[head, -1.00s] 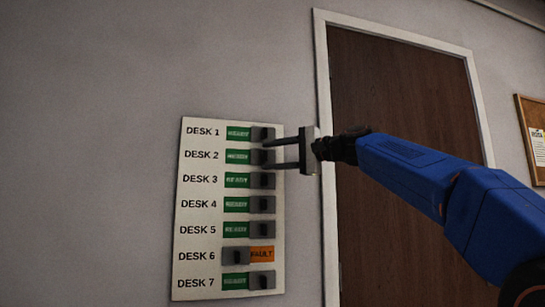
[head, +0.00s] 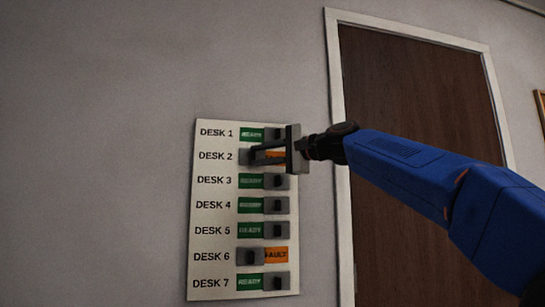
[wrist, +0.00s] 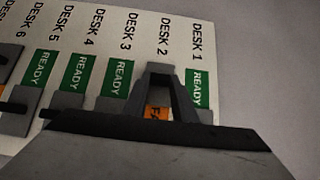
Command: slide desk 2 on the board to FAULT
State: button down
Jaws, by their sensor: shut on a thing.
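The white board (head: 212,270) hangs on the wall and lists DESK 1 to DESK 7, each with a grey slider. The desk 2 slider (head: 246,157) is at the left of its row, covering the green side, and an orange FAULT label (head: 275,155) shows to its right, partly behind my fingers. My gripper (head: 258,154) reaches in from the right and is shut on the desk 2 slider's knob. In the wrist view the gripper (wrist: 158,78) is at the DESK 2 row, with a bit of orange (wrist: 156,113) between its fingers.
The desk 1 slider (head: 274,133) and desk 3 slider (head: 276,181) sit close above and below my fingers, both showing READY. The desk 6 slider (head: 250,257) is at left, showing FAULT. A brown door (head: 410,90) stands to the right.

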jog(key=shift+a, duration=0.15)
jog(key=c, duration=1.4)
grip_release()
jog(key=shift+a, duration=0.15)
jog(key=shift+c, duration=0.2)
jog(key=v, duration=1.7)
jog(key=shift+d, duration=0.2)
jog(key=shift+s, duration=0.1)
